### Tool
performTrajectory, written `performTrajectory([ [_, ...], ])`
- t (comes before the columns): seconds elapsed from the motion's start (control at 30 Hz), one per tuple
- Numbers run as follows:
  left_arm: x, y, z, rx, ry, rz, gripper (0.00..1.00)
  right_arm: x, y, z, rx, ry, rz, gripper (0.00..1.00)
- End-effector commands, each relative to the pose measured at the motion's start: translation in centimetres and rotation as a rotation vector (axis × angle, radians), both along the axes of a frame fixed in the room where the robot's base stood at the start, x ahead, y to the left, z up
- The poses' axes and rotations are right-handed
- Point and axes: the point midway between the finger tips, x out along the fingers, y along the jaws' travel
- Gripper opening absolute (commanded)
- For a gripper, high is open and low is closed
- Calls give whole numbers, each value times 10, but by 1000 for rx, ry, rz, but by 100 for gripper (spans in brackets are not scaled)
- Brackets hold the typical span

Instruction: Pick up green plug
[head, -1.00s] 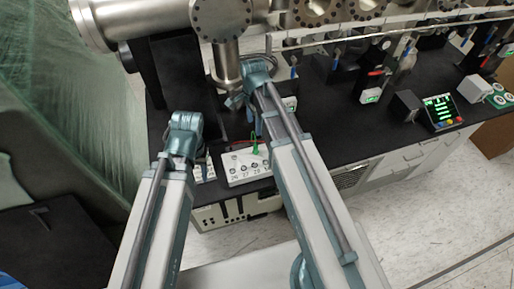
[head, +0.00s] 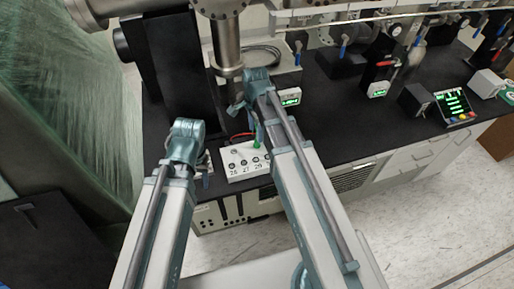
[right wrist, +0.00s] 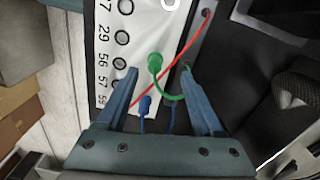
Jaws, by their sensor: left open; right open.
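The green plug (right wrist: 155,62) stands in the white numbered socket panel in the right wrist view, with a green cable curving away from it. It also shows in the head view (head: 257,144). My right gripper (right wrist: 161,70) is open, its two fingers on either side of the green plug; I cannot tell the height gap. The white panel (head: 237,173) lies on the black bench, with a row of sockets. My left gripper (head: 206,178) is at the panel's left side in the head view; its fingers are small and partly hidden by the arm.
A blue plug (right wrist: 144,106) and a red cable (right wrist: 178,57) lie close to the green plug. A steel vertical pipe (head: 227,50) stands behind my right arm. Instruments with green displays (head: 447,106) stand on the black bench (head: 335,115) to the right.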

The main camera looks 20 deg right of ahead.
Motion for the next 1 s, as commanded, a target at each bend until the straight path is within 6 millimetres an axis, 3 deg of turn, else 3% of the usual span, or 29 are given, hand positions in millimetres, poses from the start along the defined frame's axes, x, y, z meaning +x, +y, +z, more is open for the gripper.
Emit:
performTrajectory([
  [0.27, 0, 0, -8, 0, 0, 0, 50, -2, -1, -8, 0, 0, 0, 68],
  [0.63, 0, 0, -50, 0, 0, 1, 50, -7, -4, -50, 0, 0, 0, 68],
  [0.93, 0, 0, -51, 0, 0, 1, 50, -7, -4, -51, 0, 0, 0, 68],
  [1.0, 0, 0, -51, 0, 0, 1, 50, -7, -4, -51, 0, 0, 0, 59],
])
